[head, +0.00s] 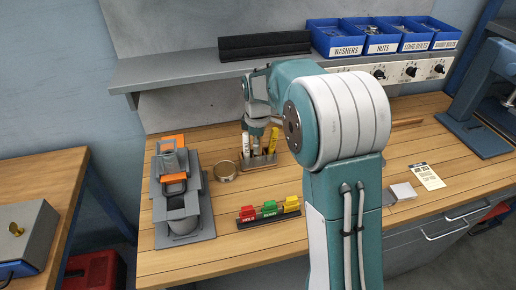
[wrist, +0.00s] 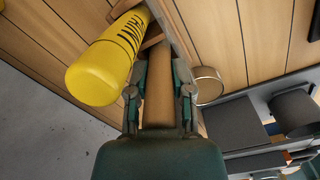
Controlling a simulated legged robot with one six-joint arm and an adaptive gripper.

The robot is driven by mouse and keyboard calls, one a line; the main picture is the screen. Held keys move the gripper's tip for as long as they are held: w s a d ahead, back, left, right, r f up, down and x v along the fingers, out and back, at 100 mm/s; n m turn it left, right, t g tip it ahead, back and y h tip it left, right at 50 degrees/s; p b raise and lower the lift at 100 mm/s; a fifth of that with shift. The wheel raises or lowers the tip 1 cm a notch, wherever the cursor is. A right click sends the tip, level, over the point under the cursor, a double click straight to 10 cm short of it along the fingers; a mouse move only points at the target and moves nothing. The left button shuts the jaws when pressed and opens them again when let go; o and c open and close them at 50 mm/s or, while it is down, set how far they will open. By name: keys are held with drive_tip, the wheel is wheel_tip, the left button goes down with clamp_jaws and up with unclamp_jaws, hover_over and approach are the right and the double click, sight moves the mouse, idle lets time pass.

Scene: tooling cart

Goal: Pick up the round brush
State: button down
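A wooden tool rack (head: 260,165) stands on the bench with upright tools in it. My gripper (head: 256,128) is over the rack, pointing down. In the wrist view, the fingers of my gripper (wrist: 160,75) lie close along both sides of a thick, round wooden handle (wrist: 158,100), seemingly the round brush, and look shut on it. The handle's lower end and any bristles are hidden. A yellow tool (head: 273,141) stands in the rack just right of my gripper; in the wrist view it is a large yellow cylinder (wrist: 105,65) close beside the left finger.
A round tin (head: 225,170) sits left of the rack, and a grey vise (head: 178,195) with orange parts farther left. Red, green and yellow clips (head: 268,211) stand in front. Blue bins (head: 380,38) line the shelf (head: 185,70) above.

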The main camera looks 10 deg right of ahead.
idle(0.4)
wheel_tip(320, 180, up, 18)
idle(0.5)
drive_tip(key=shift+f, duration=0.1)
idle(2.0)
